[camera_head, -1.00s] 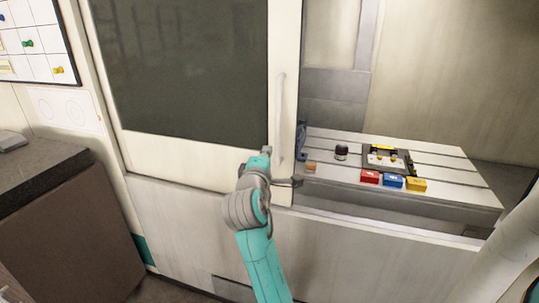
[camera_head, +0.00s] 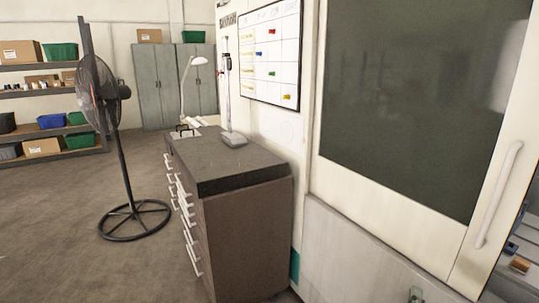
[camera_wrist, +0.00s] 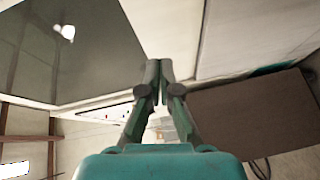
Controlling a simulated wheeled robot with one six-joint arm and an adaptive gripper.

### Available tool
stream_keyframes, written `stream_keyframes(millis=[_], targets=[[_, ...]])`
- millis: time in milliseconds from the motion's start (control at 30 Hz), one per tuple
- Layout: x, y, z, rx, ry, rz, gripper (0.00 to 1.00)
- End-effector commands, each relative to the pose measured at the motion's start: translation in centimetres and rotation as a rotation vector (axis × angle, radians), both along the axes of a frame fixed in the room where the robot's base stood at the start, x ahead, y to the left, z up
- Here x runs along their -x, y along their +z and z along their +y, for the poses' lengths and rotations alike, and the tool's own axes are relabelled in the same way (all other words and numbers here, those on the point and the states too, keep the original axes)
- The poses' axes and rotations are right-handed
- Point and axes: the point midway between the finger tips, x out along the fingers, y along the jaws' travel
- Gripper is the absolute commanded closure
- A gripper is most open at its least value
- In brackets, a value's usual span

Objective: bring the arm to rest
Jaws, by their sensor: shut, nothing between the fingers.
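My gripper (camera_wrist: 159,70) shows in the wrist view with its two dark fingers together at the tips and nothing between them. In the head view only a small grey tip of my gripper (camera_head: 416,295) shows at the bottom edge, in front of the lower machine panel. The rest of my arm is out of the head view. I cannot tell the exact gap between the tip and the panel.
The machine door (camera_head: 400,110) with its dark window and handle (camera_head: 498,195) fills the right. A drawer cabinet (camera_head: 245,225) stands left of it. A black fan (camera_head: 125,150) stands on open floor farther left. A whiteboard (camera_head: 270,55) hangs behind the cabinet.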

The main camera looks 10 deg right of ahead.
Motion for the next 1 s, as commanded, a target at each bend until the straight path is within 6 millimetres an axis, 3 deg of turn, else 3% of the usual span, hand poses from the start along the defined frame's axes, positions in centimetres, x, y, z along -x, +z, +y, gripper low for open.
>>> stream_keyframes(millis=[33, 200, 500, 733, 1000], targets=[[0.9, -1.8, 1.3, -0.03, 0.035, -0.001, 1.0], [3.7, -6.3, 5.6, -0.149, 0.146, -0.042, 1.0], [10.6, -12.1, 12.6, -0.401, 0.302, -0.106, 1.0], [17.0, -14.5, 17.0, -0.622, 0.38, -0.152, 1.0], [25.1, -15.2, 20.8, -0.896, 0.42, -0.206, 1.0]])
